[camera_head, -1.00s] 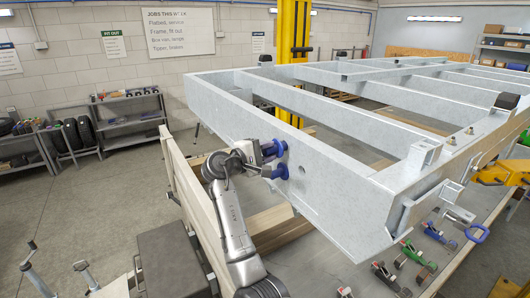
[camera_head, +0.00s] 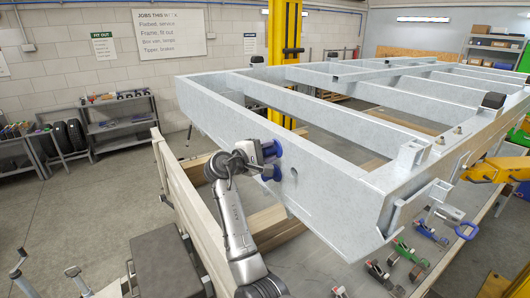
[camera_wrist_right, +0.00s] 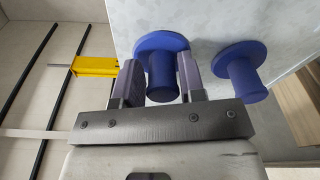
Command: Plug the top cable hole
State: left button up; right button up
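The pale grey trailer frame (camera_head: 340,184) has two blue flanged plugs at its near end beam. The upper blue plug (camera_head: 277,148) is at my right gripper (camera_head: 268,151) in the head view. In the right wrist view, the gripper fingers (camera_wrist_right: 162,83) close on both sides of the stem of one blue plug (camera_wrist_right: 162,43). Its flange lies close to the beam face; any hole behind it is hidden. The other blue plug (camera_wrist_right: 239,70) stands beside it, outside the fingers; the lower plug shows in the head view (camera_head: 273,173). My left gripper is not in view.
A wooden board (camera_head: 190,205) stands left of my arm. Coloured clamps (camera_head: 408,252) lie on the bench at lower right. A yellow post (camera_head: 284,35) rises behind the frame.

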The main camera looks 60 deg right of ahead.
jog(key=o, duration=0.4)
jog(key=shift+a, duration=0.1)
jog(key=shift+w+a, duration=0.1)
jog(key=shift+b+v, duration=1.95)
jog(key=shift+v, duration=4.85)
